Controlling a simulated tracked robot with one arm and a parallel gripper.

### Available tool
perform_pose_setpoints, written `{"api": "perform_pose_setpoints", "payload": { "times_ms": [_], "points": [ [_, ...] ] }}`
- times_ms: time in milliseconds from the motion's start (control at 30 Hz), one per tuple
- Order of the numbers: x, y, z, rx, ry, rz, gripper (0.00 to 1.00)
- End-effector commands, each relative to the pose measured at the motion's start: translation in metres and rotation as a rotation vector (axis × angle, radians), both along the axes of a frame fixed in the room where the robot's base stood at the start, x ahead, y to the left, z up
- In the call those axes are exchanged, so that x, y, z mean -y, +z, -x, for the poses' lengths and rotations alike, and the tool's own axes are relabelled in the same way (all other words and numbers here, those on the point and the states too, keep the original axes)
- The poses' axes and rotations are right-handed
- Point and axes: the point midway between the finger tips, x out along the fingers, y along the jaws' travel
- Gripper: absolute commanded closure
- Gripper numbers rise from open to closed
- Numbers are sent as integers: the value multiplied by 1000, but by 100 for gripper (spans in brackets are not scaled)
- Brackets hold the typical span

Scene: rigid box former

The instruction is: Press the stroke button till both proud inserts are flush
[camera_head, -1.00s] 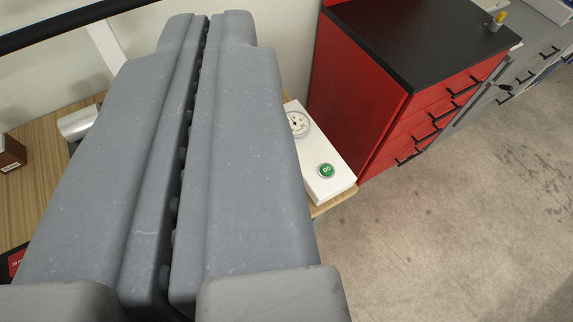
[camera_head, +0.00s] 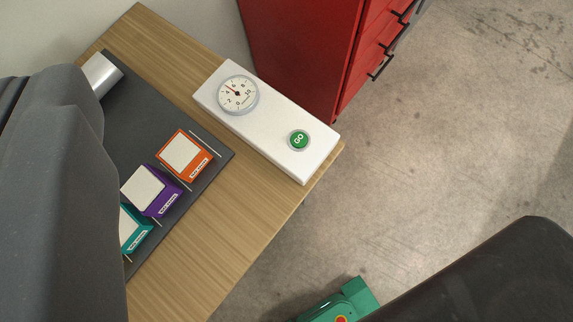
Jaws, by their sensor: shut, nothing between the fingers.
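A green GO button (camera_head: 299,139) sits on the near right end of a white console (camera_head: 262,122), in plain view with nothing over it. Orange (camera_head: 205,172), purple (camera_head: 172,195) and teal (camera_head: 143,243) boxes with pale tops stand in a row on a dark plate (camera_head: 217,167). The teal one is partly hidden. I cannot tell which inserts stand proud or how far. My grey gripper (camera_head: 22,88) fills the left edge, partly out of frame. It is shut and empty, well left of the button and apart from it in the picture.
A round dial gauge (camera_head: 238,93) is on the same console. A silver cylinder (camera_head: 103,75) lies at the plate's far end. The wooden bench (camera_head: 205,252) ends just right of the console. A red cabinet (camera_head: 297,50) stands close behind; concrete floor (camera_head: 440,130) is open at right.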

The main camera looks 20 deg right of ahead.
Motion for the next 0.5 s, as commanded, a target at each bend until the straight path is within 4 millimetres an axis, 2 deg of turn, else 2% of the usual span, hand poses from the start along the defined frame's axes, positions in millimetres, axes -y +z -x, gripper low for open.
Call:
{"api": "perform_pose_setpoints", "payload": {
  "times_ms": [33, 167, 200, 400, 500],
  "points": [
    [12, -22, -17, -38, -22, -41, 100],
    [44, -81, -50, -113, -93, -150, 100],
    [53, -102, -59, -138, -116, -182, 100],
    [94, -194, -84, -239, -228, -327, 100],
    [108, -230, -89, -273, -272, -379, 100]
  ]
}}
